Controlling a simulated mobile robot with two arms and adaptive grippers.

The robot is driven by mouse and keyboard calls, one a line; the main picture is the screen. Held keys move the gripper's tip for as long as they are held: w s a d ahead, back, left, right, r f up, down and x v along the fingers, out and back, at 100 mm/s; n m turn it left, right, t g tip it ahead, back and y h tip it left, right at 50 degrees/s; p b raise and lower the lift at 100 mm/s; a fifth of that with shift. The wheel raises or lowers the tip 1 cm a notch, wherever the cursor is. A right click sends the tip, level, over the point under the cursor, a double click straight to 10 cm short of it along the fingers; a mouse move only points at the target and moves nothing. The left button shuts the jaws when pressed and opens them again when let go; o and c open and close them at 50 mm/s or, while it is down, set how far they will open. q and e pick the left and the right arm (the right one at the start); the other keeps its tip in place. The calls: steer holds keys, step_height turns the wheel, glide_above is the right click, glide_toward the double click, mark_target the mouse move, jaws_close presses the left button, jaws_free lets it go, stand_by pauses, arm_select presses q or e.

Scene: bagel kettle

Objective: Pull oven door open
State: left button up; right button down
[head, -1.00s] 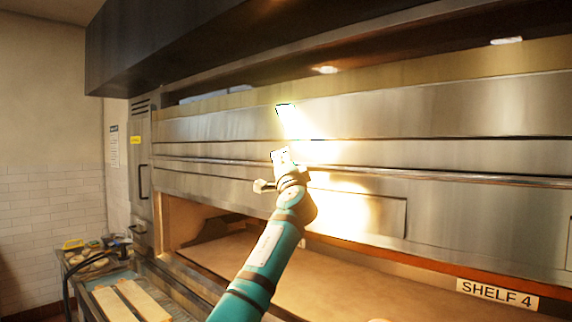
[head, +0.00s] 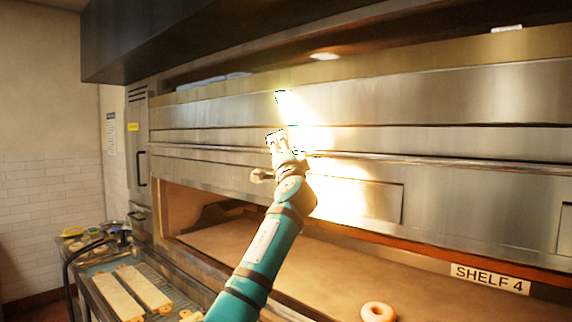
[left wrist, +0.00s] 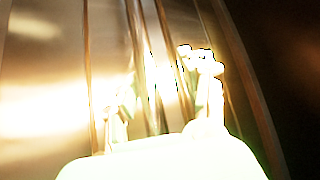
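The oven door (head: 420,145) is a wide brushed-steel front above the open oven mouth, with a long horizontal rail (head: 450,164) across it. My left gripper (head: 276,138) is in front of this steel front near the rail, in strong glare. In the left wrist view its two fingers (left wrist: 160,98) stand apart with steel bands visible between them, so it looks open and empty. Glare hides whether the fingers touch the rail. My right gripper is not in view.
The open oven deck (head: 330,265) below holds a bagel (head: 378,312) near the bottom edge. A "SHELF 4" label (head: 490,278) is at the right. A rack with long boards (head: 145,287) stands at lower left. A dark hood (head: 190,40) hangs above.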

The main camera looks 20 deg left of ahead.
arm_select(q)
steer(key=v, duration=1)
stand_by(0.3)
